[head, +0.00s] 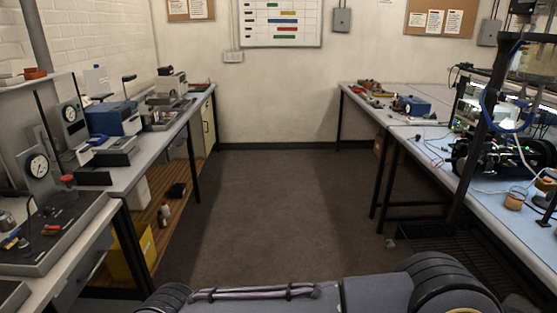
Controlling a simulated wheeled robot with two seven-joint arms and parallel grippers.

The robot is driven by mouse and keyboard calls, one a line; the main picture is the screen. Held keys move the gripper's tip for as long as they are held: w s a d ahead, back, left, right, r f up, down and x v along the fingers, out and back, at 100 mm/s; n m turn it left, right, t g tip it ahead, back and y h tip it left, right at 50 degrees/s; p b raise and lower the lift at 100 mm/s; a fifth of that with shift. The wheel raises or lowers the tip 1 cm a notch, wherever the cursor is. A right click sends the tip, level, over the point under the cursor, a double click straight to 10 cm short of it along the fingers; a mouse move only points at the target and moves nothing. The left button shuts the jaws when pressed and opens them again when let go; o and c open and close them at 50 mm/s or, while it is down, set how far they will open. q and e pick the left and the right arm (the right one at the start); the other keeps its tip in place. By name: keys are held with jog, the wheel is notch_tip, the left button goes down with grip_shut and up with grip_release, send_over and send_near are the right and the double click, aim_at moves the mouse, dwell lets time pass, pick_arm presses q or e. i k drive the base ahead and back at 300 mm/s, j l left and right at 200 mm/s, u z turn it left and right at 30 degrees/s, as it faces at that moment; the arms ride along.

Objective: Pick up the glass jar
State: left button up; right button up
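A small clear glass jar (514,199) with amber contents stands upright on the right-hand bench, close to its front edge. It is small in the head view, and I cannot tell whether it has a lid. A second amber-coloured item (546,182) sits to its right, partly cut off by the picture's edge and too small to make out. Neither of my grippers is in view. Only dark parts of my own body show along the bottom.
The right bench (420,142) carries black equipment (500,150), cables and a dark upright post near the jar. The left bench (150,150) holds gauges, a blue box (113,118) and tools. The floor (280,200) between the benches is clear.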

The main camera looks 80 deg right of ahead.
aim_at(517, 195)
jog(key=z, duration=4.35)
jog(key=i+j+z, duration=0.35)
jog(key=i+j, duration=2.4)
